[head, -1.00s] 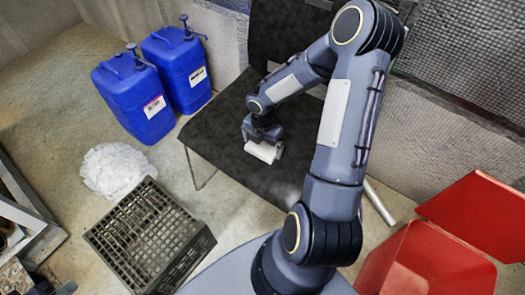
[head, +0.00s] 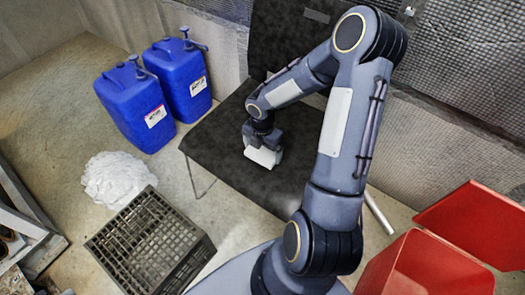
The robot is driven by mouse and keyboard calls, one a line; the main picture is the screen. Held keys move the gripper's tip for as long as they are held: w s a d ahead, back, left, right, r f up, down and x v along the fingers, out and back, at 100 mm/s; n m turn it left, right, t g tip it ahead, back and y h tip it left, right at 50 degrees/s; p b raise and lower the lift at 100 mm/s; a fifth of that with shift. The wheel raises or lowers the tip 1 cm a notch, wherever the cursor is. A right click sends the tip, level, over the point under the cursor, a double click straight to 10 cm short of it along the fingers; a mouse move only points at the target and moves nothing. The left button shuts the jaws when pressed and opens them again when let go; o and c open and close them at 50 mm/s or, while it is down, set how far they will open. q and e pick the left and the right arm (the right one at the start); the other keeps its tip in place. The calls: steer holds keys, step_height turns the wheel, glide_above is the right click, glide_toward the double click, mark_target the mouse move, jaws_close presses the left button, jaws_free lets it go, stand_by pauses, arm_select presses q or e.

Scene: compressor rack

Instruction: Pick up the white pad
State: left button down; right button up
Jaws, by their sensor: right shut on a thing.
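The white pad (head: 263,157) is a small pale block at the black seat of a chair-like piece (head: 225,150). My right gripper (head: 262,146) comes down on it from above and is shut on it. The gripper covers the pad's upper part. I cannot tell whether the pad touches the seat or hangs just above it. My left gripper is not in view.
Two blue jugs (head: 137,108) (head: 184,82) stand behind left of the seat. A white crumpled heap (head: 118,179) and a dark slatted crate (head: 206,246) are on the floor at left. An open red bin (head: 425,265) stands at lower right.

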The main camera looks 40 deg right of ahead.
steer(key=s+a+r+p, duration=0.3)
steer(key=s+a+r, duration=0.5)
steer(key=s+r, duration=0.2)
steer(key=shift+s+a, duration=0.25)
steer(key=shift+s, duration=0.35)
